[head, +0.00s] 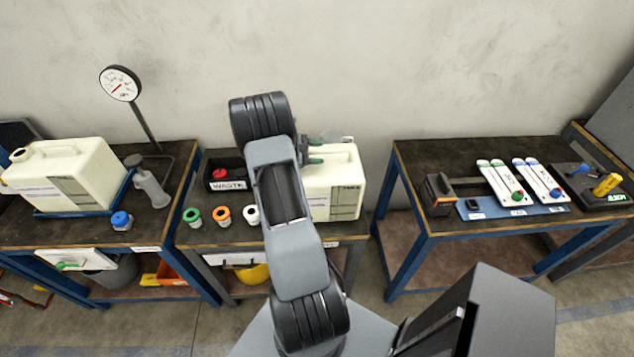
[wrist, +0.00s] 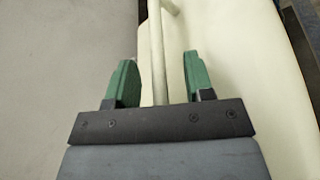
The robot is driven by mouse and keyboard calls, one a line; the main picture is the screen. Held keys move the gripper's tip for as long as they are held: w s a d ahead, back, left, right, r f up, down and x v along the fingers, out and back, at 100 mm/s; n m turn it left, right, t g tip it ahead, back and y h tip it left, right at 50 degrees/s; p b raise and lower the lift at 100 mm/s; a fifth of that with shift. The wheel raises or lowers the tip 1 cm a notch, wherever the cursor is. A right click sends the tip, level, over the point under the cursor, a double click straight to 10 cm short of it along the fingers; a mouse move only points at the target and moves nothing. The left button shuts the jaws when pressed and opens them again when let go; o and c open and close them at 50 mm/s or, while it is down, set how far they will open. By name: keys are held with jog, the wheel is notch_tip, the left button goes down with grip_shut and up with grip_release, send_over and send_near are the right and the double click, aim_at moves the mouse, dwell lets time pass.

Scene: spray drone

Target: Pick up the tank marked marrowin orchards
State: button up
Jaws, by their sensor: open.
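A cream tank (head: 334,178) stands on the middle bench, partly hidden behind my arm in the head view. Another cream tank (head: 70,175) with a label sits on a blue tray on the left bench. The writing on both labels is too small to read. My gripper (head: 315,150) is at the top of the middle tank. In the wrist view its green fingers (wrist: 160,80) are open, one on each side of the tank's cream handle bar (wrist: 157,50). The tank's pale body (wrist: 235,60) shows below and to the right. I cannot tell whether either finger touches the handle.
A black bin marked waste (head: 226,172) and several coloured caps (head: 222,214) stand left of my arm on the middle bench. A dial gauge (head: 120,84) rises behind the left tank. The right bench holds white boards (head: 507,184) and a black case (head: 438,194).

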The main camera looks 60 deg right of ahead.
jog(key=c, duration=0.9)
jog(key=shift+w, duration=0.1)
dwell(0.8)
